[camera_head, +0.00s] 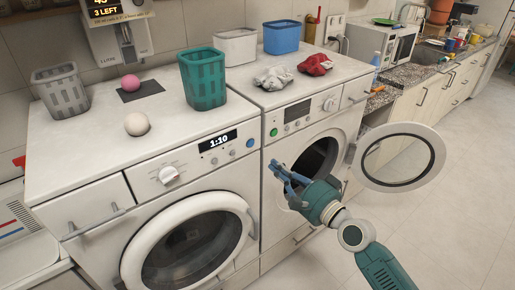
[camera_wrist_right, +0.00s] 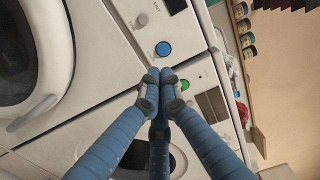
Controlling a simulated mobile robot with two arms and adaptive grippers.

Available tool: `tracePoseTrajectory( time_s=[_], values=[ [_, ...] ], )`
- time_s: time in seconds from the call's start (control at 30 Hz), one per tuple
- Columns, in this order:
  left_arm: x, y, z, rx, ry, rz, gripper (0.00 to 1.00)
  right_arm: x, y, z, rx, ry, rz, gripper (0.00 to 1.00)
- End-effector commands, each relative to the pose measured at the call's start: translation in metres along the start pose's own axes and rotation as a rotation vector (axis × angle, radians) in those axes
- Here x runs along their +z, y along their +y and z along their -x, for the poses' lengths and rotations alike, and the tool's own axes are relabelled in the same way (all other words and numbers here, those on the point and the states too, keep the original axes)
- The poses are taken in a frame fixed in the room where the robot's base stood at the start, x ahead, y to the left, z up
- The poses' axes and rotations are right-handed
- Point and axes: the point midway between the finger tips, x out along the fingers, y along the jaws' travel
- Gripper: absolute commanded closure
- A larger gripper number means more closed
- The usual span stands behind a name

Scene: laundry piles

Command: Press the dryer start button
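Two white front-loading washing or drying machines stand side by side; I cannot tell by label which is the dryer. The left machine (camera_head: 100,190) has a lit display reading 1:10 (camera_head: 217,140), a knob (camera_head: 168,174) and a blue button (camera_head: 250,143). The right machine (camera_head: 345,95) has a dark display (camera_head: 298,111), a green button (camera_head: 273,132) and an open round door (camera_head: 398,157). My right gripper (camera_head: 279,169) is in front of the right machine, below the green button. In the wrist view its fingertips (camera_wrist_right: 160,76) meet, empty, between the blue button (camera_wrist_right: 163,49) and green button (camera_wrist_right: 184,84). My left gripper is out of view.
On the machines stand a grey basket (camera_head: 60,92), a teal basket (camera_head: 203,78), white and blue bins, two balls, grey cloth (camera_head: 273,78) and red-and-white cloth (camera_head: 315,64). The open door juts out right of my right gripper. The floor (camera_head: 455,215) at right is clear.

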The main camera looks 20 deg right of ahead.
Motion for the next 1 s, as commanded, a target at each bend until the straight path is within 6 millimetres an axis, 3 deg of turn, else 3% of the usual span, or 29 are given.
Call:
tracePoseTrajectory(
  time_s=[0.2, 0.4, 0.6, 1.0],
  values=[
    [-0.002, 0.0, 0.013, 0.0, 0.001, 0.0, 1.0, 0.0, -0.003, -0.05, -0.002, 0.0, -0.002, 1.0],
    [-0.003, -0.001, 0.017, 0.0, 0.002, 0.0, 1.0, 0.0, -0.002, -0.08, 0.0, -0.001, -0.001, 1.0],
    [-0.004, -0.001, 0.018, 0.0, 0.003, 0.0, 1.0, 0.0, -0.001, -0.093, 0.0, 0.0, 0.0, 1.0],
    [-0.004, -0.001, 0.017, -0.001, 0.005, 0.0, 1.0, 0.001, 0.0, -0.097, -0.001, 0.0, -0.001, 1.0]
  ],
)
